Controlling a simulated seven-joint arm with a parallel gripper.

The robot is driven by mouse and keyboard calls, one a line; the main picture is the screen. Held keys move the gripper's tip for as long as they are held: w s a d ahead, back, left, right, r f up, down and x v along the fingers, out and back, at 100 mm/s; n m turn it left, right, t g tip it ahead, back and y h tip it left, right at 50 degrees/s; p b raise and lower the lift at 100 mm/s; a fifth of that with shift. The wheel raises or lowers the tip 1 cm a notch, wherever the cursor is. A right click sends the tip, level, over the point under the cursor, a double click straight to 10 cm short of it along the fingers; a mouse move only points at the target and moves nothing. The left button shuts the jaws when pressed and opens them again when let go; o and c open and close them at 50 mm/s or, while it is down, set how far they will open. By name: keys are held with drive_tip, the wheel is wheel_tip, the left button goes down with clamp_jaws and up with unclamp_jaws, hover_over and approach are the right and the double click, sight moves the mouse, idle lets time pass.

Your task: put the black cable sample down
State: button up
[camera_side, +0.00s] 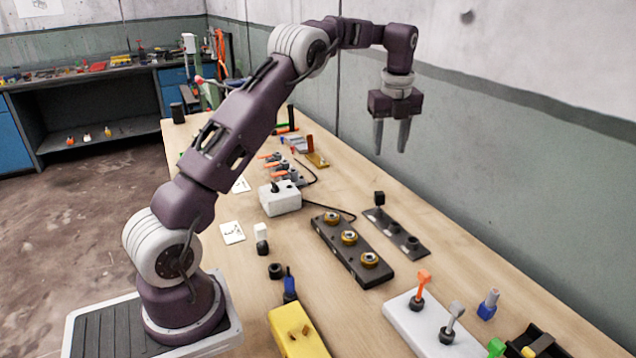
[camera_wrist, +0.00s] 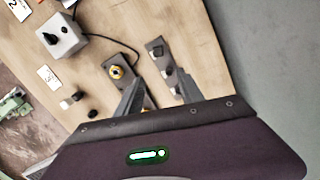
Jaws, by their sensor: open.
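A small black upright piece (camera_side: 379,198), which may be the black cable sample, stands at the far end of a dark flat holder (camera_side: 412,246). In the wrist view the holder (camera_wrist: 172,72) lies ahead of my fingers. My gripper (camera_side: 391,148) is open and empty, raised well above the table near the wall. Its two fingers (camera_wrist: 157,88) are apart with nothing between them. A small black block (camera_side: 262,247) and a black ring (camera_side: 275,270) lie on the table to the left; I cannot tell whether either is a sample.
A dark block with several brass rings (camera_side: 349,237) lies left of the holder. A white box (camera_side: 281,198) with a black knob and cable stands behind it. A white base with orange and grey levers (camera_side: 432,325) and a yellow case (camera_side: 296,332) are in front. The wall is close on the right.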

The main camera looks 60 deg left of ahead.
drive_tip(key=s+d+r+n+t, duration=0.2)
drive_tip(key=s+d+r+n, duration=0.7)
drive_tip(key=s+d+r, duration=0.35)
drive_tip(key=s+d+f+n+t, duration=0.1)
drive_tip(key=s+d+f+n, duration=0.1)
drive_tip(key=s+n, duration=0.2)
drive_tip(key=s+d+f+n+t, duration=0.1)
drive_tip(key=s+d+f+n, duration=0.1)
drive_tip(key=s, duration=0.9)
drive_tip(key=s+d+f+n+h, duration=0.1)
drive_tip(key=s+d+f+n, duration=0.1)
drive_tip(key=s+d+n, duration=0.2)
drive_tip(key=s+n, duration=0.2)
drive_tip(key=s, duration=0.2)
drive_tip(key=shift+s+d+f+t, duration=0.25)
drive_tip(key=shift+f+t, duration=0.15)
